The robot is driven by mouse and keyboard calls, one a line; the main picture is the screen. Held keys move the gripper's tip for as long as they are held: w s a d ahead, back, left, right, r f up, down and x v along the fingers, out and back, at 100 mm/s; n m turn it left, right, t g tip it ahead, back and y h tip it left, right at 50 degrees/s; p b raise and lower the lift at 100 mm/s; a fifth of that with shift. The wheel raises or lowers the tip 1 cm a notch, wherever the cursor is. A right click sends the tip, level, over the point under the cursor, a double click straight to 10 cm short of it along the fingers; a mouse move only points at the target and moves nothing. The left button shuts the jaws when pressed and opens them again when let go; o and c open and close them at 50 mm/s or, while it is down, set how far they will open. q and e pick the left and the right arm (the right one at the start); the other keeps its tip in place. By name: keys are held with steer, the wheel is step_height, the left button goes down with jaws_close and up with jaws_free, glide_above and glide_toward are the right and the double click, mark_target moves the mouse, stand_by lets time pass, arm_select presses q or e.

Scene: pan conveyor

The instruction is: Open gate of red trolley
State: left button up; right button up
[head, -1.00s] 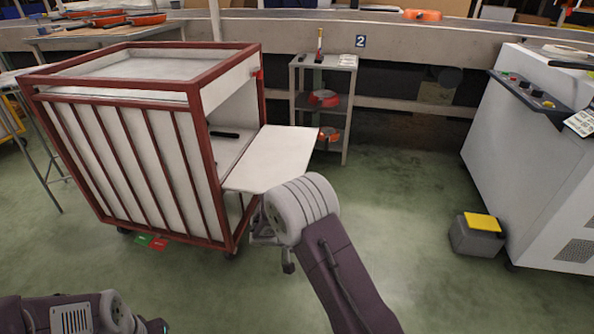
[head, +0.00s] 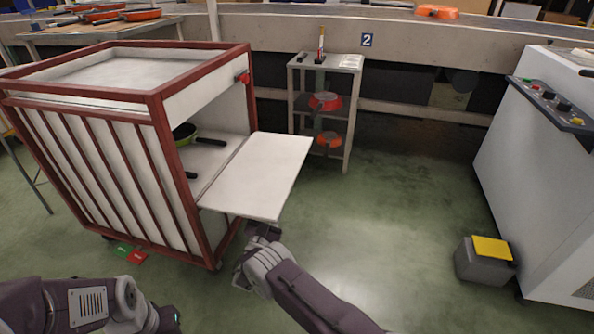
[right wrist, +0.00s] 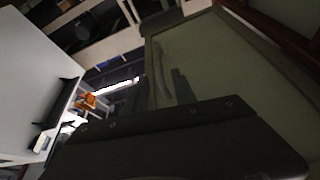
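The red trolley (head: 160,95) stands at the left in the head view, with a red frame and white panels. Its white gate (head: 258,175) is folded down and sticks out to the right, roughly level. The trolley's inside is open to view, and a green pan (head: 185,132) and dark handles show there. My right gripper (head: 262,232) is just below the gate's near edge; whether it touches is unclear. Its fingers are dark and partly hidden, so its opening does not show.
A grey shelf stand (head: 326,65) with red pans stands behind the gate. A white machine (head: 540,180) and a grey box with a yellow top (head: 485,260) are at the right. The green floor between is clear. Red and green floor tags lie by the trolley.

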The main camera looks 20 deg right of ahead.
mark_target(284, 179)
steer(key=b+x, duration=0.6)
steer(key=x, duration=0.3)
steer(key=shift+f, duration=0.1)
steer(key=shift+w+d, duration=0.1)
steer(key=shift+w, duration=0.05)
jaws_close()
stand_by(1.1)
